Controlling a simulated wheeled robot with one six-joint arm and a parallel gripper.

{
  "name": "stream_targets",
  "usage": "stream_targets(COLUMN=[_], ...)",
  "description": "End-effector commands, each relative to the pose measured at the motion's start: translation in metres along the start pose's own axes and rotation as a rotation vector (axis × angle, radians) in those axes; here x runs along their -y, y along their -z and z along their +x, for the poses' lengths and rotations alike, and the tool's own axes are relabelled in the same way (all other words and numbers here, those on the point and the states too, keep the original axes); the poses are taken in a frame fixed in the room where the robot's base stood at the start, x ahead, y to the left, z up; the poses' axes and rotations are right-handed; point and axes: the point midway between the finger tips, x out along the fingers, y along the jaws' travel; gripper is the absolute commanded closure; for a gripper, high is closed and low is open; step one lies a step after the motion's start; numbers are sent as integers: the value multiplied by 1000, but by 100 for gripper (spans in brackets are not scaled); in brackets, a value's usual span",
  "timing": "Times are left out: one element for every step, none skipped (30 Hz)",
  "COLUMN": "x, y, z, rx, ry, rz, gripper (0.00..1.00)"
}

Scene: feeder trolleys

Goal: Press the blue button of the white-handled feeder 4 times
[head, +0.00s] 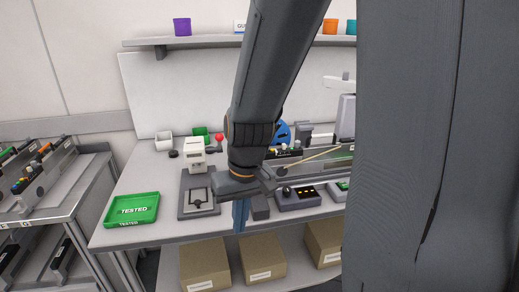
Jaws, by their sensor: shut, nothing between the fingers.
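My gripper (240,226) hangs at the end of my arm in front of the workbench's front edge, its narrow blue-grey fingers shut and empty. A feeder (36,176) with small coloured buttons lies on the trolley at the far left, well apart from my gripper. Another device with coloured buttons (284,151) lies on the bench behind my arm, partly hidden. I cannot tell a white handle on either one, and no blue button can be picked out surely at this size.
The workbench (158,180) holds a green TESTED tray (132,208), a white-topped press (196,154) with a red knob, and a grey control box (297,197). Cardboard boxes (204,266) stand below. The left trolley (62,203) has a metal edge. My own dark body blocks the right side.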

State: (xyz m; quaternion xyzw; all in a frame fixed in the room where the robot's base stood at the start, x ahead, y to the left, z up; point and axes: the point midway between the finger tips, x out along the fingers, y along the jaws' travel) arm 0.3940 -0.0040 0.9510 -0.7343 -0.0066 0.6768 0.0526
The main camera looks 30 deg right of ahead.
Motion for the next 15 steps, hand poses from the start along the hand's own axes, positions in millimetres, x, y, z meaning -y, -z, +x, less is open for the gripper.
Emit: stream_targets(x=[-5,-8,-12,-17,-22,-31,-38,-46,-58,-66,-74,-86,-94,-102,-111], y=[16,26,42,55,68,87,101,114,131,142,153,166,174,181,190], z=[-15,-22,-33,-42,-52,-65,-76,-86,-99,-109,-118,-130,-137,-145,-154], rx=[-22,-38,-66,-92,-121,-163,-199,-236,-284,-319,-354,-398,-427,-456,-490], ry=[39,66,105,134,164,200,226,249,275,291,305,319,327,334,341], rz=[46,68,101,125,148,179,201,220,242,257,270,285,296,305,315], gripper=[100,100,100,100,100,100,100,100,100,100,100,100,100,100,100])
